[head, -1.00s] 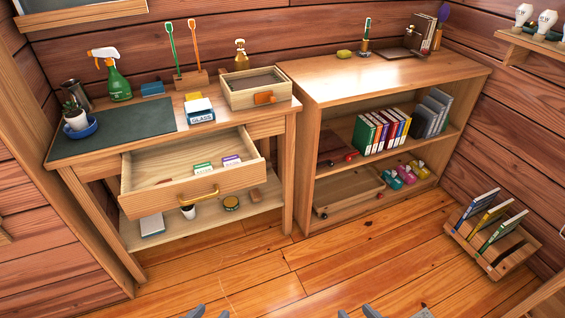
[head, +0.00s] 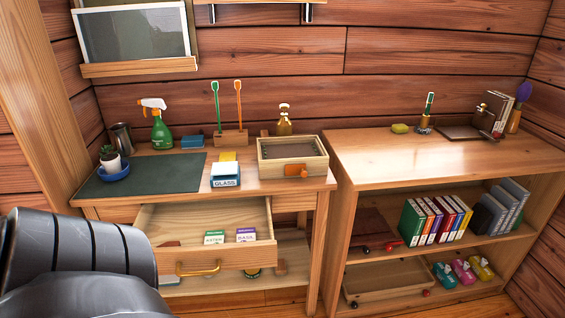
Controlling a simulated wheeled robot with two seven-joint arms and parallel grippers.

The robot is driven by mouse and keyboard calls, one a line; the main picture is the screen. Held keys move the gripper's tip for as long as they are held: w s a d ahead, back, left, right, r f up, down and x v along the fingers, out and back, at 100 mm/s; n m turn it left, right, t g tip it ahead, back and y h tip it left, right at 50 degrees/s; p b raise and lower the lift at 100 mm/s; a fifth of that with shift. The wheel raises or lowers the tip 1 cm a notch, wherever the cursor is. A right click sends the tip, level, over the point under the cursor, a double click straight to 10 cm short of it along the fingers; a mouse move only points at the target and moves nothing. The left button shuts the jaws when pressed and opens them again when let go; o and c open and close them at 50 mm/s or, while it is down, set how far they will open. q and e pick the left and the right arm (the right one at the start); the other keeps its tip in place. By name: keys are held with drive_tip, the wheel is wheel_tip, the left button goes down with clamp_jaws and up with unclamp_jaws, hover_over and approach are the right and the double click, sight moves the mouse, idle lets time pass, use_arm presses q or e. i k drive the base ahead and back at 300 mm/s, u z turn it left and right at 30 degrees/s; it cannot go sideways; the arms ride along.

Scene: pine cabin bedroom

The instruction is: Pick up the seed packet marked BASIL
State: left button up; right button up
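The packet marked BASIL (head: 246,235) has a purple top and a white label. It stands in the open desk drawer (head: 165,225), towards its right side. A second packet with a green top (head: 215,238) stands just left of it; its small lettering looks like ASTER. The drawer is pulled out and has a brass handle on its front. A large dark grey link of my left arm covers the lower left, in front of the drawer's left end. Neither gripper shows in the head view.
The desktop holds a green mat (head: 150,174), a spray bottle (head: 160,130), a box marked GLASS (head: 225,175) and an open wooden box (head: 292,158). A shelf unit (head: 420,150) with books stands right of the desk. Free space above the drawer is open.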

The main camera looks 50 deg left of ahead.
sight(246, 234)
drive_tip(key=i, duration=0.35)
drive_tip(key=u, duration=1.4)
